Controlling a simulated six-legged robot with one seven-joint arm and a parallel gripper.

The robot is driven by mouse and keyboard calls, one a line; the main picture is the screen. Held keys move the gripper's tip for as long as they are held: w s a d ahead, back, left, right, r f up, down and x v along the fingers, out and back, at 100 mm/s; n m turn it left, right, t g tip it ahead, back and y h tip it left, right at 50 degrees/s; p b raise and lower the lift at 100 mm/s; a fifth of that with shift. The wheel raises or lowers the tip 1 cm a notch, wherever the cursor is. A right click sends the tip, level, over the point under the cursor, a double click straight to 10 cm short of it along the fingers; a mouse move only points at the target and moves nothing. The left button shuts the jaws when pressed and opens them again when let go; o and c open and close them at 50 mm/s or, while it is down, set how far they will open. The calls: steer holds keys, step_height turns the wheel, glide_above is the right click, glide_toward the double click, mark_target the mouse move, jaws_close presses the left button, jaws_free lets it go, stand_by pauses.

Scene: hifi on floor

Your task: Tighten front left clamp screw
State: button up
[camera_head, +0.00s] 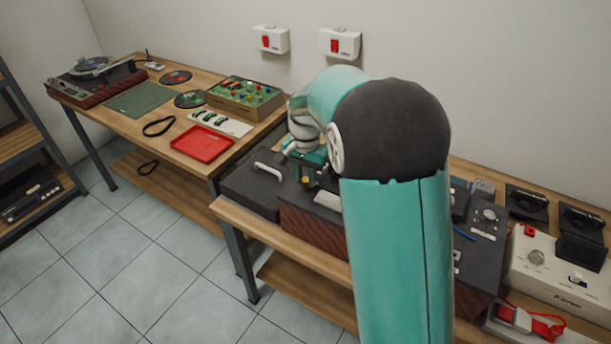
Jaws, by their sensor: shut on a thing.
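My gripper (308,172) points down over a dark unit with a wood-grain front (312,228) on the nearer bench. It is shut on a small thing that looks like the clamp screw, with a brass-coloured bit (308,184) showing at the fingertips. The fingers are small and dark here, so the exact grip is hard to see. My arm hides much of the unit's middle and back, and I cannot make out other clamp screws.
The left bench holds a red tray (202,142), a box of coloured parts (245,97), a green mat (139,101) and a turntable (92,75). At the right stand a white device (560,265) and red-strapped goggles (530,322). Tiled floor lies clear at the left.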

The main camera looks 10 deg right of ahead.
mark_target(306, 179)
steer(key=shift+r+m, duration=0.1)
steer(key=shift+m, duration=0.4)
steer(key=o, duration=1)
step_height(306, 179, up, 14)
steer(key=shift+f, duration=0.15)
